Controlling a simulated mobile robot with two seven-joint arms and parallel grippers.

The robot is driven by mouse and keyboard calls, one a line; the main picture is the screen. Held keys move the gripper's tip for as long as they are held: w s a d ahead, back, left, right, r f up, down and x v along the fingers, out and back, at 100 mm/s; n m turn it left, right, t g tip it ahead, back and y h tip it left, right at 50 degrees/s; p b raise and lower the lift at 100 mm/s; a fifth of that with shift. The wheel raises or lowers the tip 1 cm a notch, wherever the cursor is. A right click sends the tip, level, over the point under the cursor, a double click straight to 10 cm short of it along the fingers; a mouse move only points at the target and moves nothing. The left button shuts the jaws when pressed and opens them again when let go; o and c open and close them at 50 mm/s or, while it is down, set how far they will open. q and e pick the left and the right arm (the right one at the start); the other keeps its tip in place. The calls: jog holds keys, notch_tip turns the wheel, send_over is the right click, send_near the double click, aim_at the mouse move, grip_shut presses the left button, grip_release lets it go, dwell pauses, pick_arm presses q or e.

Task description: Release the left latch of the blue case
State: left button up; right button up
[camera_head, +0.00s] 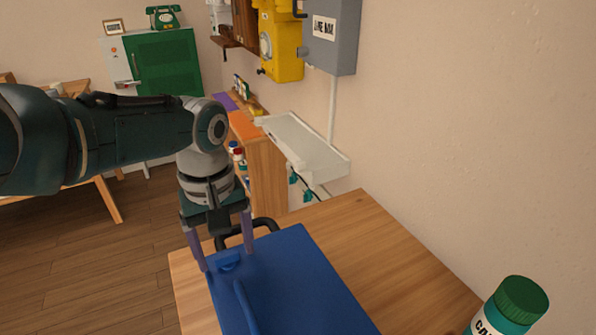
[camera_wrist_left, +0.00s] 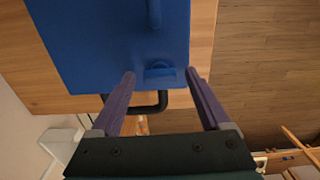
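The blue case (camera_head: 295,280) lies on a wooden table, and its blue top also fills the upper left of the left wrist view (camera_wrist_left: 100,40). A small raised blue latch (camera_head: 229,262) sits near its edge, and shows between my fingertips in the left wrist view (camera_wrist_left: 158,72). My left gripper (camera_head: 228,260) is open, with its purple fingers on either side of the latch; I cannot tell whether they touch it. A black handle (camera_head: 264,222) sticks out from the case edge behind the fingers. My right gripper is in neither view.
A raised blue bar (camera_head: 245,308) stands on the case top. A green-capped bottle (camera_head: 510,305) stands at the lower right. Bare table (camera_head: 385,235) lies right of the case. A white shelf (camera_head: 305,145) and wall stand beyond.

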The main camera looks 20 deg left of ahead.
aim_at(226, 254)
pick_arm(q)
notch_tip(226, 254, up, 8)
jog(key=p, duration=0.6)
jog(key=shift+r, duration=0.95)
